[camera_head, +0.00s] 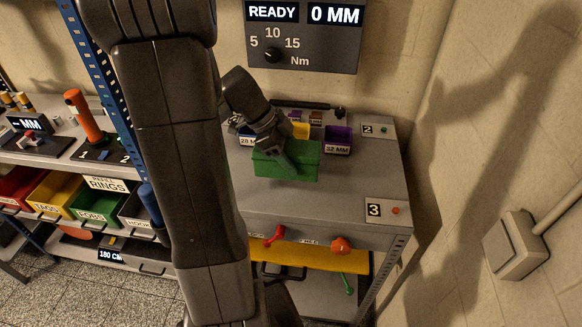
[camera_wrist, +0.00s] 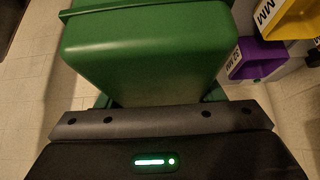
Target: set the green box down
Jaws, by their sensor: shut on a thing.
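The green box (camera_head: 301,164) is over the front middle of the grey bench top (camera_head: 340,199). My gripper (camera_head: 281,157) reaches it from the upper left and is shut on its wall. In the wrist view the green box (camera_wrist: 148,50) fills the upper middle, just beyond my gripper (camera_wrist: 155,121). The fingertips are largely hidden there. The box looks roughly level in the head view. I cannot tell whether its underside touches the bench top.
A purple bin (camera_head: 338,141) and a yellow bin (camera_head: 300,130) stand behind the box. Plates numbered 2 (camera_head: 376,130) and 3 (camera_head: 385,209) lie along the bench's right side. A torque panel (camera_head: 303,37) hangs on the wall.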

